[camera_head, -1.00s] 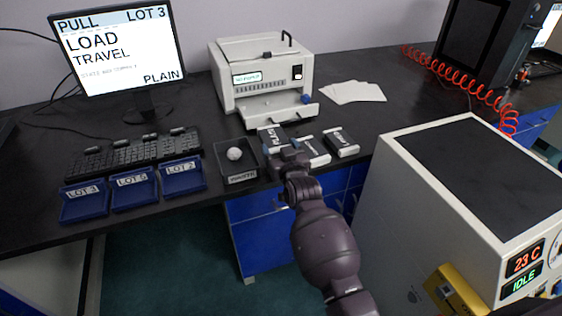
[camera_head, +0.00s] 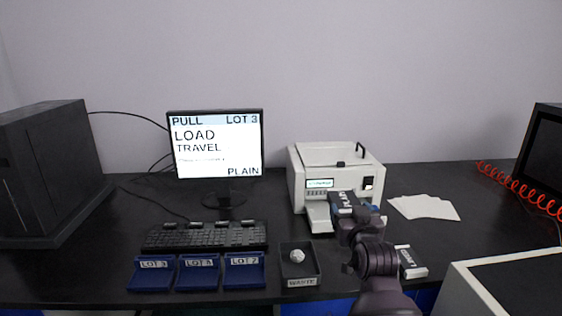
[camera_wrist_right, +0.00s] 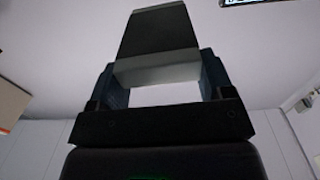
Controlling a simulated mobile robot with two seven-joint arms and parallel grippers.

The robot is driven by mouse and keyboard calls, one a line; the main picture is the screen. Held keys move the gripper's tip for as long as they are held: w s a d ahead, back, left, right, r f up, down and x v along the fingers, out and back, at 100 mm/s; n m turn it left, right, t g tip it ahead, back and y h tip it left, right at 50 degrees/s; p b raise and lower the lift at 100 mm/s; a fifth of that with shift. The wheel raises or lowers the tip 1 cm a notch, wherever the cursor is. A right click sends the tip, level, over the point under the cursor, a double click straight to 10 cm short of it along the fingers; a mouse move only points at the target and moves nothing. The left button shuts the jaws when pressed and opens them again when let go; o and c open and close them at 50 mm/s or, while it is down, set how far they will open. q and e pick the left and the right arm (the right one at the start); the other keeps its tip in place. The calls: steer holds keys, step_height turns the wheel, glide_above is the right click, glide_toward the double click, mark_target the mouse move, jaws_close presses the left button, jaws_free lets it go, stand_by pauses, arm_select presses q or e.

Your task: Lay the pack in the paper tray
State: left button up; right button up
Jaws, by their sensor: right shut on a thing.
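My right gripper (camera_head: 356,213) is shut on a dark pack with pale ends (camera_head: 342,203), held up in front of the printer (camera_head: 337,172). The pack also shows in the right wrist view (camera_wrist_right: 158,35), clamped between the two fingers (camera_wrist_right: 158,82). The pale paper tray (camera_head: 319,219) sticks out at the printer's front. The pack and gripper cover its right part; I cannot tell how high the pack is above it. Another pack (camera_head: 411,263) lies on the desk to the right of my arm. My left gripper is not in view.
A waste box (camera_head: 300,282) with a crumpled ball stands left of my arm, beside blue lot trays (camera_head: 244,271) and a keyboard (camera_head: 205,236). Loose white sheets (camera_head: 425,207) lie right of the printer. A white cabinet (camera_head: 490,290) stands at the lower right.

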steer(key=s+f, duration=0.4)
steer(key=s, duration=0.7)
steer(key=s+f, duration=0.4)
steer(key=s, duration=0.6)
steer(key=w+r, duration=1)
steer(key=w, duration=0.4)
steer(key=w+f, duration=0.1)
steer(key=w, duration=0.1)
steer(key=w+f, duration=0.2)
steer(key=w, duration=0.1)
steer(key=w+f, duration=0.1)
steer(key=w, duration=0.1)
steer(key=shift+w+d+f, duration=0.15)
steer(key=shift+w, duration=0.15)
steer(key=shift+w+f, duration=0.1)
steer(key=shift+f, duration=0.3)
